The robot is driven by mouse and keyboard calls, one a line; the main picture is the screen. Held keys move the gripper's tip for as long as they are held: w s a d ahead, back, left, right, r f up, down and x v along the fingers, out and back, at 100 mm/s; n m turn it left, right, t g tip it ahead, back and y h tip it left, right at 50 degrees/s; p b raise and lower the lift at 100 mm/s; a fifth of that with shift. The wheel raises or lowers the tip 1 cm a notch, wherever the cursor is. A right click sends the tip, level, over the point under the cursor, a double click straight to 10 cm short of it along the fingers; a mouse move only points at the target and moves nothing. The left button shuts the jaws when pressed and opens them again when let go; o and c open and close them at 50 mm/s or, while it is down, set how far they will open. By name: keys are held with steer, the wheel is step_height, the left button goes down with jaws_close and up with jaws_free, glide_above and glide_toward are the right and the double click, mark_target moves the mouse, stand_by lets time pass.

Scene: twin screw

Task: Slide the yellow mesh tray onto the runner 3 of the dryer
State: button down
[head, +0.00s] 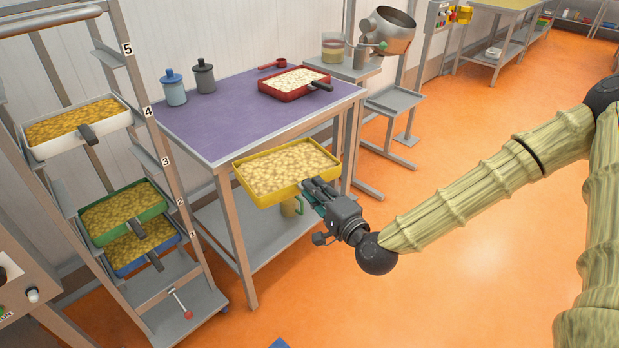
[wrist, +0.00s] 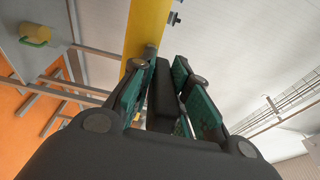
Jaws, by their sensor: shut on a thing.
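The yellow mesh tray (head: 273,200), full of pale pieces, is in the air in front of the purple-topped table. It looks about level. My gripper (head: 314,188) is shut on its dark handle, at the tray's near right side. In the wrist view the handle (wrist: 164,95) lies between the green finger pads, and the yellow tray wall (wrist: 150,28) is beyond. The dryer (head: 172,160) is the grey rack at left, numbered 1 to 5. Runner 3 (head: 148,158) looks empty, between the white tray (head: 42,150) above and the green tray (head: 95,238) below.
A blue tray (head: 122,272) sits lowest in the dryer. The purple table (head: 215,130) holds a red tray (head: 290,98) and two lidded jars. A yellow mug (head: 289,208) stands beneath the held tray. Orange floor is open at the front.

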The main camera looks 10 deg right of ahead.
steer(key=d+f+m+h, duration=0.2)
steer(key=f+h, duration=0.1)
steer(key=f, duration=0.3)
steer(key=s+d+f+m+t+h, duration=0.1)
steer(key=d+f+m+h, duration=0.1)
steer(key=f, duration=0.4)
steer(key=shift+s+d+h, duration=0.3)
steer(key=shift+d+h, duration=0.3)
steer(key=shift+h, duration=0.3)
steer(key=shift+f, duration=0.1)
